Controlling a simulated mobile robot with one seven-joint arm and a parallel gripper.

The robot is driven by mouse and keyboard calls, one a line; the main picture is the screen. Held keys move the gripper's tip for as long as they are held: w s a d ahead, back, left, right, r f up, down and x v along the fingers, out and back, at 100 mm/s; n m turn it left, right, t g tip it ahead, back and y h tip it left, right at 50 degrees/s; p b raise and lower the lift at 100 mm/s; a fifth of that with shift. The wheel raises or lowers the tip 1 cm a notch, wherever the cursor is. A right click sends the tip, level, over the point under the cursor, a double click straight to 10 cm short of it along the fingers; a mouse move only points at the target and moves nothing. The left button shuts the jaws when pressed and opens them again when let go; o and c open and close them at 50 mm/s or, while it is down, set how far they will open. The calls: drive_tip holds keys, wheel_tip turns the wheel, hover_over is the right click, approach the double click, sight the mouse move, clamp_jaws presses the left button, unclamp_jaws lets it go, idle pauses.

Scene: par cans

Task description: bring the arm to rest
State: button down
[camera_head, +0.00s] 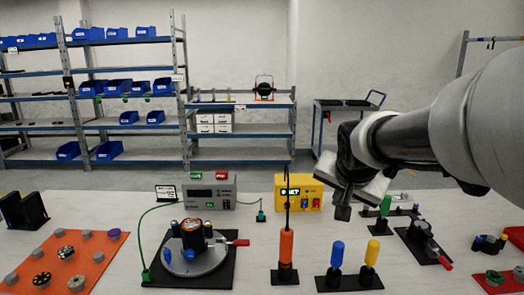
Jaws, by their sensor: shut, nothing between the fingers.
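My gripper (342,211) is at the end of my arm, which reaches in from the right of the head view. It hangs above the white table (255,246), behind and above the blue-handled tool (337,254) and the yellow-handled tool (372,253). The fingertips point down, are shut and hold nothing. They appear apart from the tools and the table.
An orange-handled tool (286,247) stands in a black holder. Left of it is a round clamp fixture (192,251) with a red-handled lever. A yellow box (299,192) and a grey box (209,192) stand behind. An orange mat (50,250) lies at left.

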drive_tip(key=s+a+f+n+g, duration=0.1)
drive_tip(key=s+n, duration=0.1)
drive_tip(key=s, duration=0.6)
drive_tip(key=s+a+f+n+g+y, duration=0.1)
drive_tip(key=s+a+n, duration=0.15)
drive_tip(key=s, duration=0.55)
drive_tip(key=s+f+n, duration=0.1)
drive_tip(key=s+n, duration=0.2)
drive_tip(key=s, duration=0.5)
wheel_tip(320, 180, up, 18)
drive_tip(key=p, duration=1.8)
drive_tip(key=shift+w+a+m, duration=0.15)
drive_tip(key=shift+w+m, duration=0.2)
drive_tip(key=shift+w, duration=0.1)
drive_tip(key=shift+f, duration=0.15)
drive_tip(key=shift+a, duration=0.1)
